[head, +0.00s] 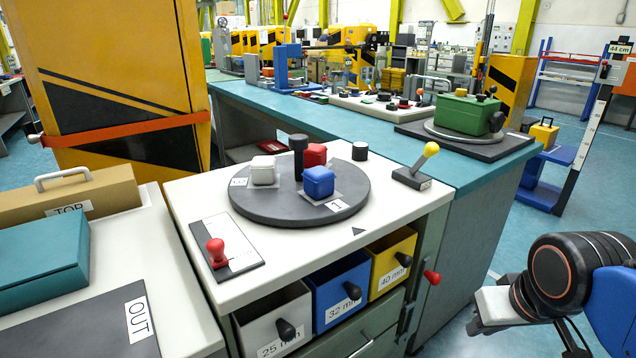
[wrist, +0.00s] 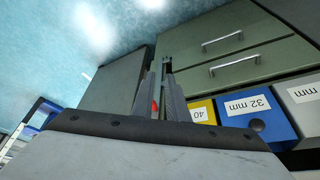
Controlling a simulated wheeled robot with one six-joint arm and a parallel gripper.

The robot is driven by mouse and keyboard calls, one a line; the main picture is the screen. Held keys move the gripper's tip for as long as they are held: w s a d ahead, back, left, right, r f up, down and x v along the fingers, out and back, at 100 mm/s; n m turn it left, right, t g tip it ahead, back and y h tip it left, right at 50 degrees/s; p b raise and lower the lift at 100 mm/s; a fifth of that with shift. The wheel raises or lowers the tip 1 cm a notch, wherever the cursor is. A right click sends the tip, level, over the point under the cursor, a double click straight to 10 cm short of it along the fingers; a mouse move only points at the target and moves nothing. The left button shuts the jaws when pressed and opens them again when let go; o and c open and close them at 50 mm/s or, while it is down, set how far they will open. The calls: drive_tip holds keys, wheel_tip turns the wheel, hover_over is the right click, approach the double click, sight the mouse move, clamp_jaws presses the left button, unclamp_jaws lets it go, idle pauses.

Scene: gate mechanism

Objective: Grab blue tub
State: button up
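The blue tub (head: 333,283) is an open-topped bin with a black knob and a "32 mm" label. It sits in the cabinet front under the white top, between the white 25 mm tub (head: 268,318) and the yellow 40 mm tub (head: 392,250). In the wrist view, which is upside down, the blue tub (wrist: 284,124) is at the right. My gripper (wrist: 159,72) is empty, with a narrow gap between its two dark fingers. It is apart from the tub, which lies to the right of the fingers in the wrist view.
A red-knobbed lever (head: 431,277) sticks out right of the tubs. Above them, the white top bears a grey turntable (head: 255,212) with white, red and blue blocks, a red-handled lever (head: 217,252) and a yellow-knobbed lever (head: 425,158). Drawers lie below. Open floor lies to the right.

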drive_tip(key=o, duration=1.1)
drive_tip(key=w+r+n, duration=0.1)
drive_tip(key=w+a+r, duration=0.1)
drive_tip(key=r, duration=0.1)
drive_tip(key=w+r+n, duration=0.1)
drive_tip(key=r, duration=0.1)
drive_tip(key=shift+w+a+r+n+g, duration=0.2)
drive_tip(key=shift+a+r+n+g, duration=0.05)
drive_tip(key=shift+a+n+g, duration=0.05)
drive_tip(key=shift+o, duration=0.2)
wheel_tip(320, 180, up, 31)
drive_tip(key=n+g, duration=0.4)
drive_tip(key=n, duration=1.9)
hover_over(319, 170)
wheel_tip(319, 170, down, 17)
